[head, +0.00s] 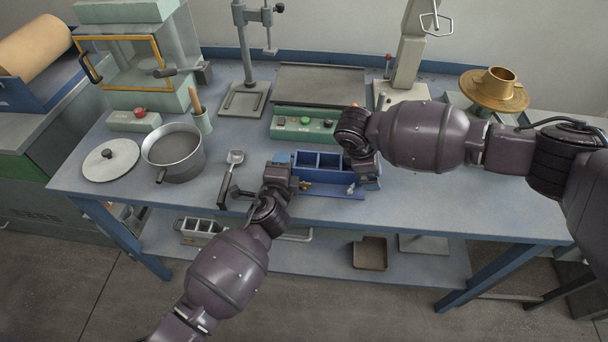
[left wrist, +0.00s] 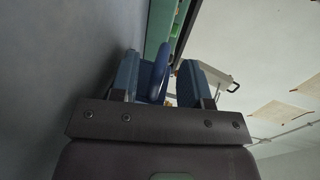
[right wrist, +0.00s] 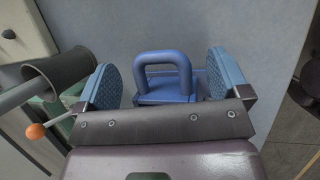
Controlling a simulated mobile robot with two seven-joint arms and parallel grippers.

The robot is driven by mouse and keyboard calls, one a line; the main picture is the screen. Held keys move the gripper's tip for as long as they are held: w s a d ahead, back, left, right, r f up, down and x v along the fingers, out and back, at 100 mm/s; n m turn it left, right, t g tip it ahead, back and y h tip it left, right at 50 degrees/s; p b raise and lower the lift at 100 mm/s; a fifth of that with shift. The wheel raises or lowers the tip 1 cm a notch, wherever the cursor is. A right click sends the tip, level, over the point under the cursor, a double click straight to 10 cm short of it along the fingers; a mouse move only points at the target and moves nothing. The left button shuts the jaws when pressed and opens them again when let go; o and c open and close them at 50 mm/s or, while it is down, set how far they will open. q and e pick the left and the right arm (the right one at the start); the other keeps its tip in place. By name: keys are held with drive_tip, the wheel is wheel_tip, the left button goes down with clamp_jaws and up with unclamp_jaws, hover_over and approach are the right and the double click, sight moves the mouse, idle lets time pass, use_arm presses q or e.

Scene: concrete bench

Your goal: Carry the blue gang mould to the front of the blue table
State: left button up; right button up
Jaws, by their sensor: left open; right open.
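The blue gang mould (head: 318,161) stands on the blue table (head: 225,160), near its front middle, its open compartments facing up. My left gripper (head: 284,165) is open at the mould's left end. In the left wrist view a blue loop handle (left wrist: 159,72) of the mould shows between its two pads. My right gripper (head: 364,172) is open at the mould's right end. In the right wrist view the other loop handle (right wrist: 163,62) stands between its spread pads, apart from both. My right arm and gripper hide part of the mould's right end in the head view.
A green control box (head: 303,125) stands just behind the mould. A scoop (head: 231,175) lies to the left, beside a grey pot (head: 173,152) and lid (head: 111,160). A brass piece (head: 495,90) stands at the back right. The table's front right is clear.

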drive_tip(key=shift+a+r, duration=0.15)
drive_tip(key=shift+r, duration=0.25)
use_arm(q)
drive_tip(key=v, duration=1.2)
use_arm(e)
drive_tip(key=v, duration=1.1)
use_arm(q)
drive_tip(key=shift+r, duration=0.1)
